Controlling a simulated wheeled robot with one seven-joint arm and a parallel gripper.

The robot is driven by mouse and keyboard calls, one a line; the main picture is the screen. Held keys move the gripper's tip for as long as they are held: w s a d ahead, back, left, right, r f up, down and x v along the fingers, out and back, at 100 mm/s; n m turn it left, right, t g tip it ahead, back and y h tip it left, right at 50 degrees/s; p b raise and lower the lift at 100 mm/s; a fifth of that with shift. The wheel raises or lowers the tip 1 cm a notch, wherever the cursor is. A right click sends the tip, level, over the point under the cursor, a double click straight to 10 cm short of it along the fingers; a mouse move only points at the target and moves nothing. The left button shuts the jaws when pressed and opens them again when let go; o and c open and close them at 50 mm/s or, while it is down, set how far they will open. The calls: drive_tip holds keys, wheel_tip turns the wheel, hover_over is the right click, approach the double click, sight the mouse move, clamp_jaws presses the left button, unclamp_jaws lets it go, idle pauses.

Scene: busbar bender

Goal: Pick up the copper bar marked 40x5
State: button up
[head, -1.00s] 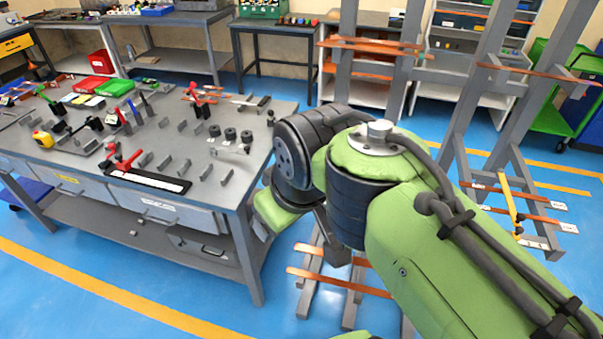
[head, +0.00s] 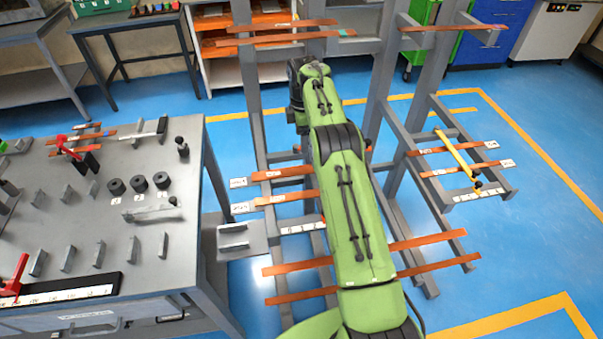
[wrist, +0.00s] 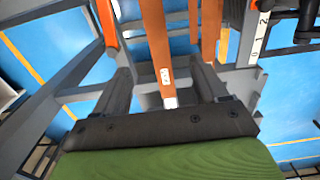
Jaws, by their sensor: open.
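Several copper bars lie on a grey rack. In the head view, two with white tags at their left ends are the upper middle-tier bar (head: 270,175) and the lower middle-tier bar (head: 272,200). The tag writing is too small to read, so I cannot tell which is 40x5. In the wrist view, my gripper (wrist: 164,82) is open, its dark fingers on either side of a copper bar (wrist: 155,35) with a small white label. I cannot tell whether they touch it. A second copper bar (wrist: 210,30) lies to its right. In the head view my arm hides my gripper.
The grey rack (head: 250,110) has uprights close around my arm. More bars rest on its top (head: 290,40), bottom (head: 295,267) and right side (head: 450,152). A workbench (head: 150,240) with tools stands at left. Blue floor is open at right.

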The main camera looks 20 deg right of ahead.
drive_tip(key=b, duration=0.1)
hover_over(301, 169)
wheel_tip(301, 169, down, 7)
drive_tip(key=shift+s, duration=0.15)
drive_tip(key=shift+s+f, duration=0.1)
drive_tip(key=shift+f, duration=0.45)
drive_tip(key=f, duration=0.4)
drive_tip(key=shift+w+a+f+b, duration=0.1)
drive_tip(key=shift+w+f+b, duration=0.1)
drive_tip(key=shift+f+b, duration=0.2)
drive_tip(key=shift+r, duration=0.1)
drive_tip(key=shift+c, duration=0.4)
clamp_jaws()
